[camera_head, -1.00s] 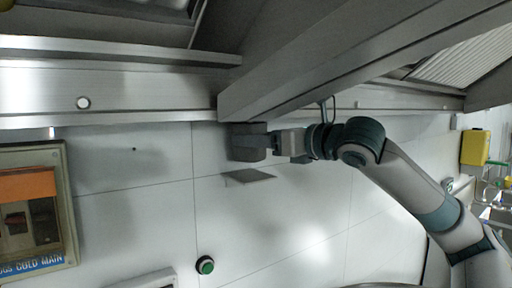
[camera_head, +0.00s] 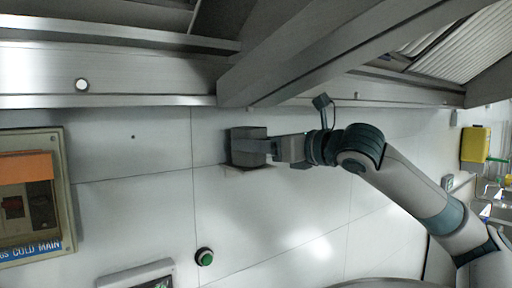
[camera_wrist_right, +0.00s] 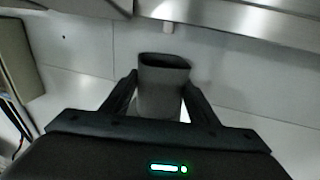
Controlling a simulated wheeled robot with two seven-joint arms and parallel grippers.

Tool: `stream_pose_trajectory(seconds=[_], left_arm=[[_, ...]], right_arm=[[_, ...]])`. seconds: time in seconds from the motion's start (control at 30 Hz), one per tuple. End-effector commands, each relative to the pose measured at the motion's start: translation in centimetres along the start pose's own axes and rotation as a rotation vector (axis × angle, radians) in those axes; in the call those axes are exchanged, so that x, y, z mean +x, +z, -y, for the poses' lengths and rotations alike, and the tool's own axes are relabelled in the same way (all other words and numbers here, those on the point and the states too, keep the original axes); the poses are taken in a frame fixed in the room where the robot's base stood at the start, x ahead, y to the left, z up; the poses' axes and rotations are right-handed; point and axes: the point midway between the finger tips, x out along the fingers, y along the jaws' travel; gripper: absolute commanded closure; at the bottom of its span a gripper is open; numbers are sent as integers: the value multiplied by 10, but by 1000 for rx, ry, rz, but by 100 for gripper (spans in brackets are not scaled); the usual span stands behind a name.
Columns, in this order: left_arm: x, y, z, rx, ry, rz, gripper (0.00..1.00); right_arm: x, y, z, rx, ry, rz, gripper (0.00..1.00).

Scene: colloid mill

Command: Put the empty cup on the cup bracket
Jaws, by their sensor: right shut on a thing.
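The grey cup (camera_head: 246,148) is upright in front of the white wall, in the middle of the head view. My right gripper (camera_head: 272,146) comes from the right and is shut on it. In the right wrist view the cup (camera_wrist_right: 163,92), with its dark open mouth, sits between the two fingers of my right gripper (camera_wrist_right: 160,100). A thin grey plate, the cup bracket (camera_head: 252,169), shows just under the cup and is mostly hidden by it. I cannot tell whether the cup touches it. My left gripper is not in view.
A metal hood beam (camera_head: 330,55) runs close above the cup and my right arm. A framed box with an orange panel (camera_head: 28,166) is at the left. A green button (camera_head: 204,257) is on the wall below. The wall around the cup is otherwise clear.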

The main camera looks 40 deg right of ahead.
Motion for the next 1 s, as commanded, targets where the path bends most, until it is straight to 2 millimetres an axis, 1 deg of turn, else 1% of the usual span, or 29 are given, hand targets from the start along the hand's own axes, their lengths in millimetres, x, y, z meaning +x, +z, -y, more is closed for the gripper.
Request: stream_pose_trajectory(seconds=[0.13, 0.27, 0.3, 0.33, 0.37, 0.67, 0.8, 1.0], left_arm=[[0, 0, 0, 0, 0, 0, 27], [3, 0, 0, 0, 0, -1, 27], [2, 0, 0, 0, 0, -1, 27], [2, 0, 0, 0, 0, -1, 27], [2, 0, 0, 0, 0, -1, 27], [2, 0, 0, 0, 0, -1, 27], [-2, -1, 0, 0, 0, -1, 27], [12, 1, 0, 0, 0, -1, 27]], right_arm=[[0, 0, 0, 0, 0, 0, 70], [0, -4, 0, -1, -1, 0, 70], [0, -3, 0, 0, -1, 0, 39], [0, -2, 0, 0, -1, 0, 32], [0, -2, 0, 0, 0, 0, 27], [0, -2, 0, 0, 0, 0, 27], [0, 2, 0, 1, 0, 1, 27], [-10, -3, 2, -1, -3, 0, 27]])
